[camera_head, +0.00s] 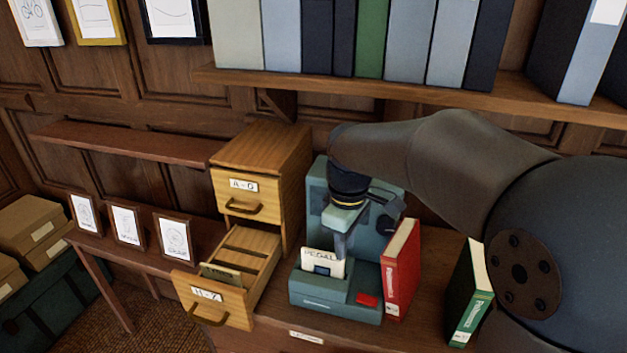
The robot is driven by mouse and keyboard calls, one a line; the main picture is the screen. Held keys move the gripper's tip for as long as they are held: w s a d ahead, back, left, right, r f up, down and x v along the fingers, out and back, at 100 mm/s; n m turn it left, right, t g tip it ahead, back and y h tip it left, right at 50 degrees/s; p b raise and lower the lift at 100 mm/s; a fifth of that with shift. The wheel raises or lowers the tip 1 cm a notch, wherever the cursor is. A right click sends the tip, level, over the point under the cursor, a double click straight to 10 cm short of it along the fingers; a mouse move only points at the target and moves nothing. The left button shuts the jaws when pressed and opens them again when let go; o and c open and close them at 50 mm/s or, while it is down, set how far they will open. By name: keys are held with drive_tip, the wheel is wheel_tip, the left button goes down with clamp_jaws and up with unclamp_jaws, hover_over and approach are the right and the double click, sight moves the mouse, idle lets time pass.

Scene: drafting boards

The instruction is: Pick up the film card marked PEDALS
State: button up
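The film card (322,263), cream with a dark window and lettering that reads "PEDAL" before it is cut off, stands upright in the slot of a teal machine (318,293). My gripper (341,247) points down from above, its fingertips at the card's upper right corner. The fingers overlap in this view and cover the end of the lettering. I cannot tell whether they are apart, touching or closed on the card.
A wooden cabinet (268,160) stands left, its H-Z drawer (262,290) pulled out with a dark card (221,274) inside. A red book (402,270) and a green book (470,292) stand right. A loaded shelf (400,91) runs above.

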sight(323, 255)
drive_tip(key=w+a+r, duration=0.1)
drive_tip(key=w+a+n, duration=0.1)
drive_tip(key=w+a+r+n+p, duration=0.1)
drive_tip(key=shift+w+a+r, duration=0.3)
drive_tip(key=shift+w+a, duration=0.1)
drive_tip(key=shift+w+a+n, duration=0.2)
drive_tip(key=shift+a+n, duration=0.05)
drive_tip(key=shift+n, duration=0.15)
wheel_tip(323, 255, down, 12)
drive_tip(key=b, duration=0.9)
drive_tip(key=shift+d, duration=0.1)
clamp_jaws()
drive_tip(key=shift+r, duration=0.2)
drive_tip(key=shift+r+p, duration=0.25)
drive_tip(key=shift+p, duration=0.2)
